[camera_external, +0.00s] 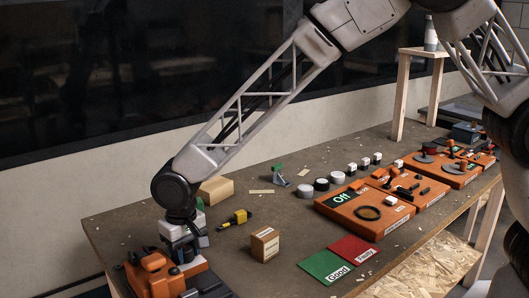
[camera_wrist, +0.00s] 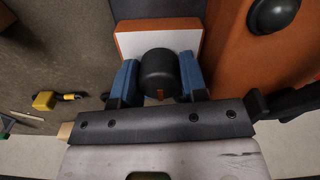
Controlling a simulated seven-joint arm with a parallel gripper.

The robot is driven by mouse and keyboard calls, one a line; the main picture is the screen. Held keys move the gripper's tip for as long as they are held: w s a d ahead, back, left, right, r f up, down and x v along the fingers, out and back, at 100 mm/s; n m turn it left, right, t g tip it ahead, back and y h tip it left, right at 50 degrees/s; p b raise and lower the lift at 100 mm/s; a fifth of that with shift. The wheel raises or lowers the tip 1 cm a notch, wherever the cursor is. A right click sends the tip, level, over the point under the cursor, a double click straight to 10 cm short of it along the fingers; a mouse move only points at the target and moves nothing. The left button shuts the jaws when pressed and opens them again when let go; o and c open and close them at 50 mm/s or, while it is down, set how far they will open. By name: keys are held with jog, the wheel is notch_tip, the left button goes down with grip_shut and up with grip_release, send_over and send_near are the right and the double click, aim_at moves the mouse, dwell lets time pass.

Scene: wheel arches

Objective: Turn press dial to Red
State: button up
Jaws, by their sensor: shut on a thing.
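The press dial (camera_wrist: 158,76) is a black round knob with a small orange mark at its lower edge, in front of a white panel with an orange border. My gripper (camera_wrist: 160,80) has its blue fingers on the dial's left and right sides, shut on it. No colour label shows, so I cannot tell the dial's setting. In the external view, the orange press (camera_external: 150,274) stands at the table's near left corner. My gripper (camera_external: 184,260) is down at its right part, and the dial is hidden there.
An orange body with a black dome (camera_wrist: 273,12) stands close right of my gripper in the wrist view. A yellow tape measure (camera_external: 240,216) and a cardboard box (camera_external: 265,245) lie to the right of the press. Green (camera_external: 322,267) and red (camera_external: 354,249) mats lie further right.

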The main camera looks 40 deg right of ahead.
aim_at(189, 242)
jog(key=shift+n, duration=0.3)
jog(key=n, duration=1)
jog(key=shift+n, duration=0.3)
dwell(0.3)
jog(key=o, duration=0.7)
jog(key=shift+c, duration=0.2)
jog(key=shift+r, duration=0.15)
jog(key=shift+r, duration=3.8)
